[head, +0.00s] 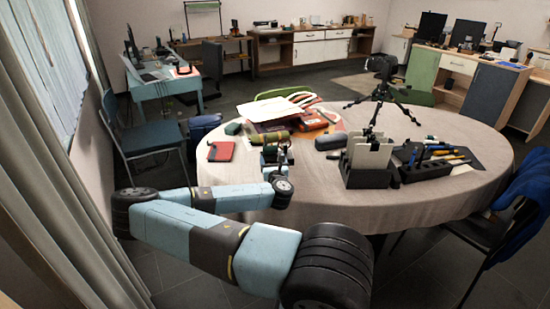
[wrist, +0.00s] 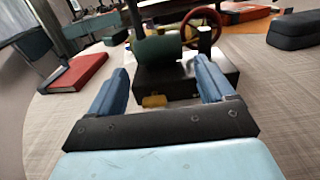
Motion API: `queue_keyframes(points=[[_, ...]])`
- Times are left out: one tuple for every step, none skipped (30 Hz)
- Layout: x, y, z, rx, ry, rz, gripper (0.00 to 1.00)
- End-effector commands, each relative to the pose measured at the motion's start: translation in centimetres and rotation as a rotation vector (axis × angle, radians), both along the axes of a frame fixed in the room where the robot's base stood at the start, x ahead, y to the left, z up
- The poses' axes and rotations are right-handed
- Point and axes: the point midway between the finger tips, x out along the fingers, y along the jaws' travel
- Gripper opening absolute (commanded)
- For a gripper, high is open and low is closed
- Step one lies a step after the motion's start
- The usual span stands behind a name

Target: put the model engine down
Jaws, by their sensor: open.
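The model engine (wrist: 185,80) has a black block base, a dark green cylinder and a red wheel. In the wrist view it stands upright, its base appearing to rest on the tablecloth. My gripper (wrist: 161,66) is open, its two blue fingers on either side of the near part of the engine, with gaps visible beside the base. In the head view the engine (head: 277,153) is small and partly hidden by my gripper at the near left part of the round table (head: 240,174).
A red book (head: 221,151) lies left of the engine. An olive roll (head: 270,138) and papers (head: 275,108) lie behind. A dark case (head: 330,141) and a black holder with white cards (head: 367,165) stand to the right. The cloth in front is clear.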

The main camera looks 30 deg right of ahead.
Motion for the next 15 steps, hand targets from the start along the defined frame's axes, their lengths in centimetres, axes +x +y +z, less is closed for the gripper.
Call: queue_keyframes(points=[[0.2, -0.1, 0.0, 0.000, 0.000, -0.001, 0.82], [0.3, -0.2, 0.0, 0.000, 0.000, -0.001, 0.82], [0.4, -0.3, 0.0, 0.000, 0.000, -0.001, 0.82], [0.6, -0.3, 0.0, 0.000, -0.001, -0.001, 0.82], [0.9, -0.4, 0.0, 0.001, -0.001, -0.001, 0.82], [1.4, -0.6, 0.1, 0.001, -0.002, 0.000, 0.82], [1.7, -0.7, 0.1, 0.002, -0.003, 0.000, 0.82], [2.1, -0.8, 0.1, 0.002, -0.002, 0.000, 0.82], [2.7, -1.0, 0.1, 0.002, -0.002, 0.000, 0.82], [3.1, -1.2, 0.1, 0.002, -0.001, -0.001, 0.82], [3.4, -1.4, 0.1, 0.001, -0.002, -0.001, 0.82], [3.9, -1.5, 0.1, 0.001, -0.002, 0.000, 0.82], [4.2, -1.6, 0.1, 0.001, -0.002, 0.000, 0.82], [4.5, -1.7, 0.1, 0.001, -0.002, 0.000, 0.82], [4.7, -1.8, 0.1, 0.001, -0.002, 0.000, 0.82]])
